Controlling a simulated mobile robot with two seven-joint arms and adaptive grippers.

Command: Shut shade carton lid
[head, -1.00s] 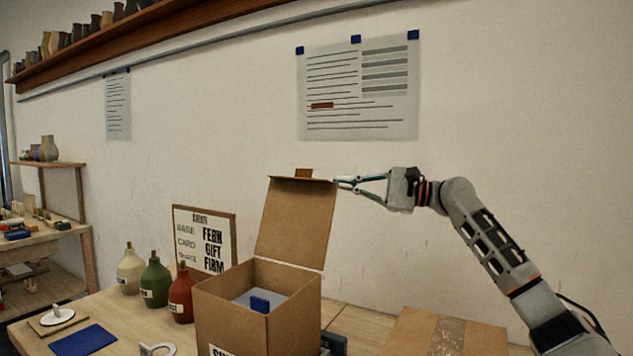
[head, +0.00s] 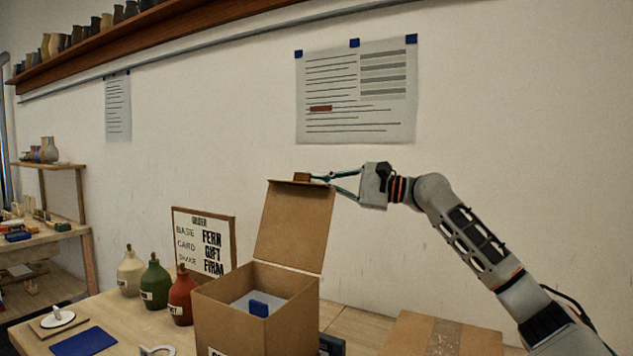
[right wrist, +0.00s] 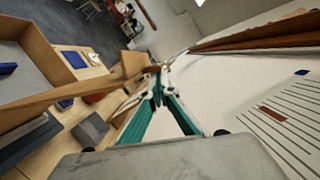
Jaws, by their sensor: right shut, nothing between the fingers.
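The shade carton (head: 255,315) is an open brown cardboard box on the table, with a pale insert and a blue block (head: 259,308) inside. Its lid (head: 295,225) stands upright from the back edge, with a small tab (head: 302,177) at its top. My right gripper (head: 318,178) is shut and empty at the lid's top right, by the tab; I cannot tell if it touches. In the right wrist view the shut fingers (right wrist: 157,82) point away, with the lid (right wrist: 75,93) edge-on at their left. My left gripper is not in view.
Cream, green (head: 154,283) and red bottles stand left of the carton, before an order board (head: 204,240). A taped closed carton (head: 443,335) sits at the right. A blue mat (head: 83,341) lies at front left. The wall is close behind; the air above the carton is free.

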